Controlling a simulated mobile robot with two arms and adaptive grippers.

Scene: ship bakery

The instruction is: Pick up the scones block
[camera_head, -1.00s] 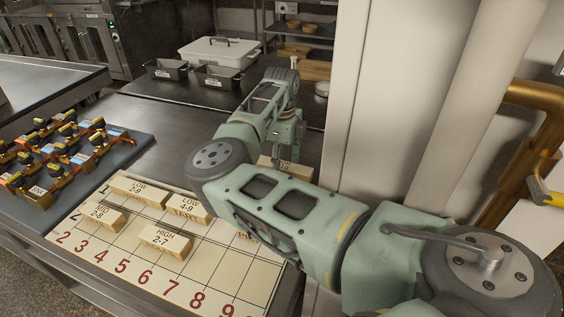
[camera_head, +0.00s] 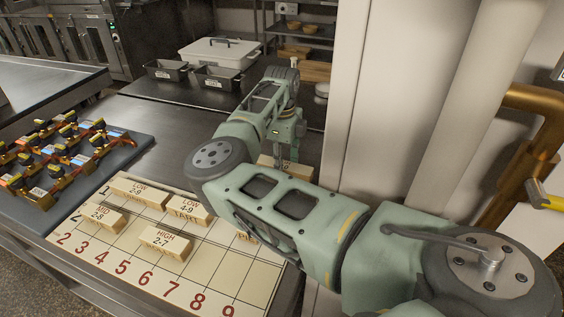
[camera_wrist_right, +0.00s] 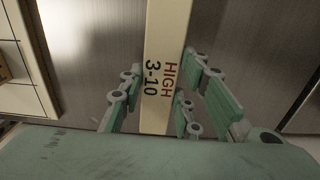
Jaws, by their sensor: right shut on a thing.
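My right gripper (camera_head: 284,150) is shut on a pale wooden block (camera_head: 266,161) beyond the numbered board. In the right wrist view the block (camera_wrist_right: 160,60) lies between the finger pairs of the gripper (camera_wrist_right: 160,98). It reads "HIGH 3-10" on its top face. In the head view my arm and fingers hide much of the block. My left gripper is not in view.
The numbered board (camera_head: 205,280) holds several labelled wooden blocks, including a "HIGH 2-7" block (camera_head: 166,242) and a "LOW 4-9" block (camera_head: 190,207). A dark mat (camera_head: 131,147) with metal fittings lies left. Dark tins (camera_head: 217,79) and a white box stand behind. A pale column (camera_head: 370,110) rises close right of my gripper.

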